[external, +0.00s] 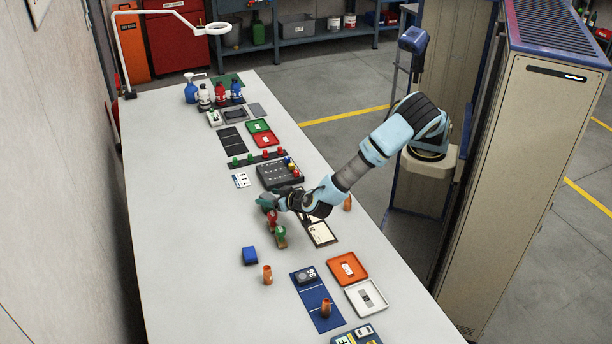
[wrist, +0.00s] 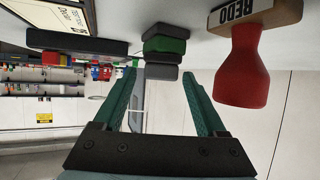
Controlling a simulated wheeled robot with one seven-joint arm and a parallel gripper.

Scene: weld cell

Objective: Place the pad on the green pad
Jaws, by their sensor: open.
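I cannot tell which pad is the one to place. My gripper (external: 262,201) is low over the middle of the table, its teal fingers open; they also show in the wrist view (wrist: 158,78). Beyond the fingertips, the wrist view has dark, green and grey blocks (wrist: 166,46) that look stacked; I cannot tell whether they touch. A red-handled stamp (wrist: 240,75) marked REDO is beside the right finger, outside the jaws.
A green-handled stamp (external: 280,236), a blue block (external: 249,256) and an orange cylinder (external: 267,275) stand nearer the camera. A dark box (external: 272,178) lies beyond my gripper. Orange (external: 334,276) and white (external: 353,304) trays lie at the front right. The table's left side is clear.

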